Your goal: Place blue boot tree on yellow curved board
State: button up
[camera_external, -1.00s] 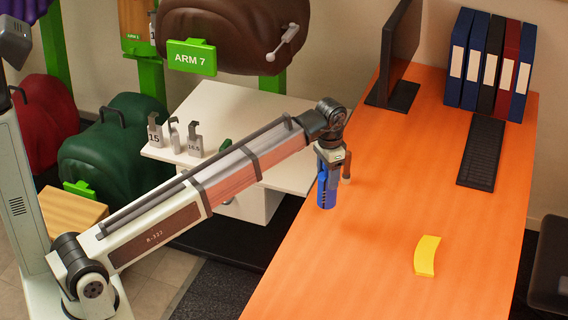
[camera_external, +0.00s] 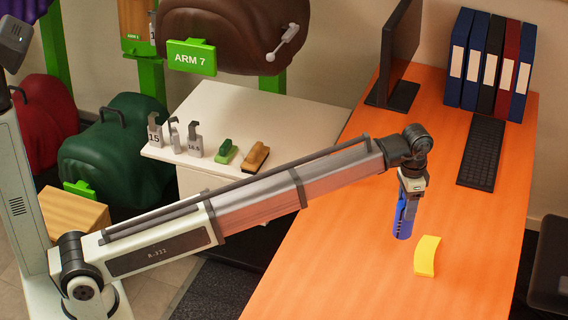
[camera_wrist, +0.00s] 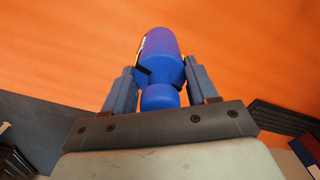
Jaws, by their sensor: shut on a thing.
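My gripper (camera_external: 411,187) is shut on the blue boot tree (camera_external: 404,219) and holds it upright above the orange desk. In the wrist view the blue boot tree (camera_wrist: 160,58) sits between both fingers of my gripper (camera_wrist: 163,85). The yellow curved board (camera_external: 427,256) lies flat on the desk, just in front of and to the right of the boot tree in the external view. A gap shows between the two. The board is not clearly visible in the wrist view; only small yellow bits show beside the boot tree.
The orange desk (camera_external: 340,255) is clear around the board. A keyboard (camera_external: 482,153), a monitor (camera_external: 398,55) and several binders (camera_external: 490,65) stand toward the back. A white side table (camera_external: 250,110) holds metal gauges, a green brush (camera_external: 226,151) and a brown brush (camera_external: 256,157).

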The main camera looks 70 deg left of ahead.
jog(key=w+d+r+n, duration=0.1)
jog(key=w+d+n, duration=0.15)
jog(key=w, duration=0.65)
notch_tip(320, 180, down, 10)
jog(key=shift+s, duration=0.3)
jog(key=shift+d+n, duration=0.1)
jog(key=shift+n, duration=0.15)
jog(key=o, duration=1.5)
notch_tip(320, 180, up, 12)
jog(key=shift+r, duration=0.15)
